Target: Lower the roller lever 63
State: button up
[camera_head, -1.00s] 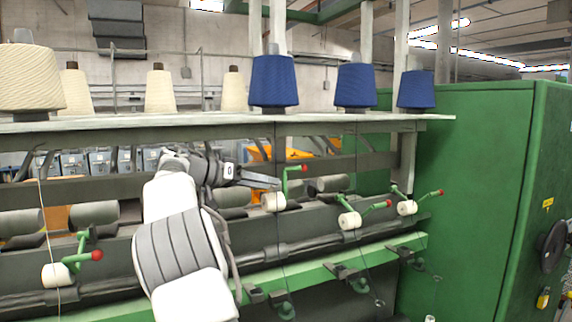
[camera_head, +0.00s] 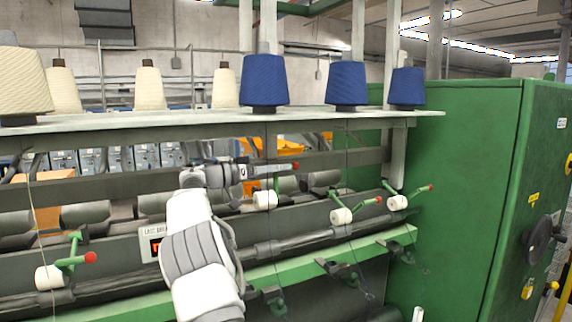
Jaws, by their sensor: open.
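Several green roller levers with red ball ends and white rollers line the spinning frame. Number 63 cannot be read on any of them. The middle lever (camera_head: 276,184) stands raised, its red ball (camera_head: 295,166) at the top and its white roller (camera_head: 265,200) below. My gripper (camera_head: 286,169) is open, pointing right, with its fingertips close to that red ball; I cannot tell whether they touch it. The gripper partly hides the top of the lever. Two other levers (camera_head: 371,201) (camera_head: 422,188) are to the right, and one (camera_head: 77,260) is at the far left, lying lower.
A shelf (camera_head: 200,127) with cream cones (camera_head: 149,88) and blue cones (camera_head: 264,83) runs above my arm. A green cabinet (camera_head: 460,190) closes off the right side. Thin yarns hang down to the rollers.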

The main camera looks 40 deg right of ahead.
jog(key=shift+p+x, duration=0.3)
jog(key=shift+x, duration=1.15)
jog(key=shift+c, duration=0.2)
grip_shut()
jog(key=shift+f, duration=0.1)
